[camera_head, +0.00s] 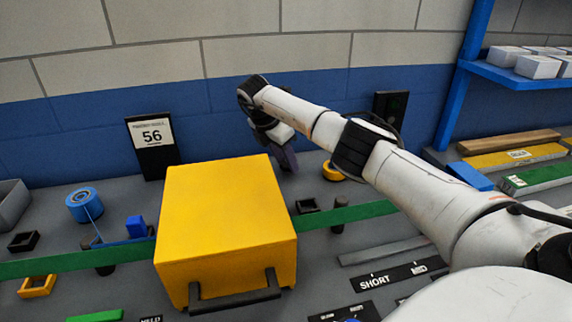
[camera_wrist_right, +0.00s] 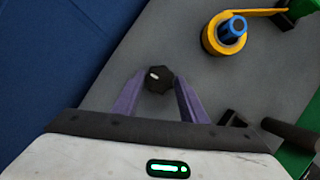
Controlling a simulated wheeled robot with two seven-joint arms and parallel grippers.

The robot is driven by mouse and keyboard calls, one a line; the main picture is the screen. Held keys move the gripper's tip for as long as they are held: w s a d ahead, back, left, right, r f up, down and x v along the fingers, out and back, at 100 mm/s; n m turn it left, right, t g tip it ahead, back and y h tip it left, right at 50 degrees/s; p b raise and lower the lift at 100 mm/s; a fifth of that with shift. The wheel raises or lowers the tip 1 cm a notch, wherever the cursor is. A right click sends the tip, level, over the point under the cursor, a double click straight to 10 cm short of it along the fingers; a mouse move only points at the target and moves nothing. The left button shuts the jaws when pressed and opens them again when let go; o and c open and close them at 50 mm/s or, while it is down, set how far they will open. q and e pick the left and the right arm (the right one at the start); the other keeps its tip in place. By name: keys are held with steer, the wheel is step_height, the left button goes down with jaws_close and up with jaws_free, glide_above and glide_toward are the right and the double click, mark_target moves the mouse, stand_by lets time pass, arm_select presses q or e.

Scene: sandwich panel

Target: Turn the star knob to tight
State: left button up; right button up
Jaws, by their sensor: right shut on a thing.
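The star knob (camera_wrist_right: 158,79) is a small dark knob with a pale mark on its top, seen in the right wrist view on the grey panel. My right gripper (camera_wrist_right: 156,92) has its two purple fingers on either side of the knob and is shut on it. In the head view my right gripper (camera_head: 287,163) points down behind the yellow box, and the knob is hidden there. I cannot read any tight marking near the knob. My left gripper is not in view.
A large yellow box (camera_head: 226,215) with a dark handle stands in front of my right gripper. A yellow tape roll (camera_head: 332,172) lies just right of the gripper. A green strip (camera_head: 350,213) crosses the panel. A card reading 56 (camera_head: 152,136) stands at the back left.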

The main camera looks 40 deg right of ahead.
steer(key=shift+w+r+m+b, duration=0.1)
steer(key=shift+m+b, duration=0.2)
steer(key=shift+m, duration=0.2)
steer(key=o, duration=1.1)
steer(key=shift+c, duration=0.2)
steer(key=v, duration=1)
steer(key=shift+w, duration=0.1)
